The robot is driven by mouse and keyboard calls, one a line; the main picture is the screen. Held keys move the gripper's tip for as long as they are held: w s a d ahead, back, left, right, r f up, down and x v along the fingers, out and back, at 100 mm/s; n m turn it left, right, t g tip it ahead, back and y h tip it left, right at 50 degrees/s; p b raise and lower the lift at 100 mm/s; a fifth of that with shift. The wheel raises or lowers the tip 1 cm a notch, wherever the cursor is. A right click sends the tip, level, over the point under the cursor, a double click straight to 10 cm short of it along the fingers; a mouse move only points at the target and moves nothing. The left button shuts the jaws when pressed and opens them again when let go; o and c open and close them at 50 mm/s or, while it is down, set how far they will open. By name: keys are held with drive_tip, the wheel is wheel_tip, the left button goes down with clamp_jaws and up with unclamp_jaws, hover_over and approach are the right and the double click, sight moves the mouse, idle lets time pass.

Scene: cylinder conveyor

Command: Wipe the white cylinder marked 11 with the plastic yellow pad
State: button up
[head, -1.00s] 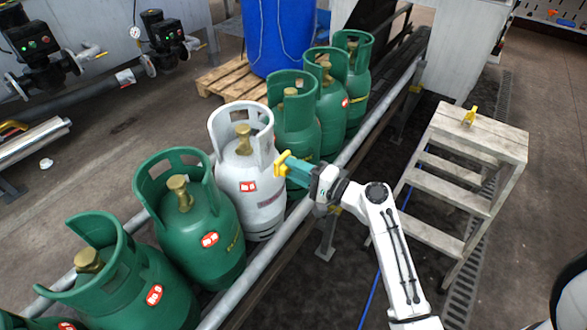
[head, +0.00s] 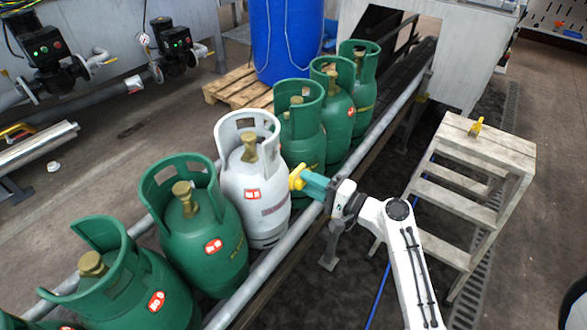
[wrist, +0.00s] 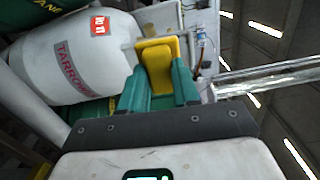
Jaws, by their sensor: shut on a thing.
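The white cylinder (head: 268,216) stands upright in a row of green ones on the conveyor. My gripper (head: 310,184) is shut on the yellow pad (head: 297,176), at the cylinder's right side near the upper body. In the wrist view the pad (wrist: 160,66) sits between the green fingers, beside the cylinder's shoulder. I cannot tell whether pad and cylinder touch.
Green cylinders stand close on both sides, one (head: 200,235) nearer and one (head: 302,130) farther. A metal rail (head: 262,272) runs along the conveyor's near side. A step stool (head: 490,150) with a small yellow object (head: 477,126) stands right. A blue barrel (head: 285,40) stands behind.

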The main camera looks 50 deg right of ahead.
drive_tip(key=w, duration=0.7)
drive_tip(key=shift+a, duration=0.3)
drive_tip(key=shift+w, duration=1)
idle(0.8)
drive_tip(key=shift+d+b, duration=0.65)
drive_tip(key=shift+d, duration=0.75)
drive_tip(key=shift+w+d+b, duration=0.15)
drive_tip(key=shift+d+b, duration=0.2)
drive_tip(key=shift+d, duration=0.5)
drive_tip(key=shift+w+d+b, duration=0.1)
drive_tip(key=shift+d+b, duration=0.2)
drive_tip(key=shift+d, duration=0.55)
drive_tip(key=a+p, duration=0.2)
drive_tip(key=a, duration=0.4)
drive_tip(key=shift+s+a, duration=0.2)
drive_tip(key=shift+a, duration=0.1)
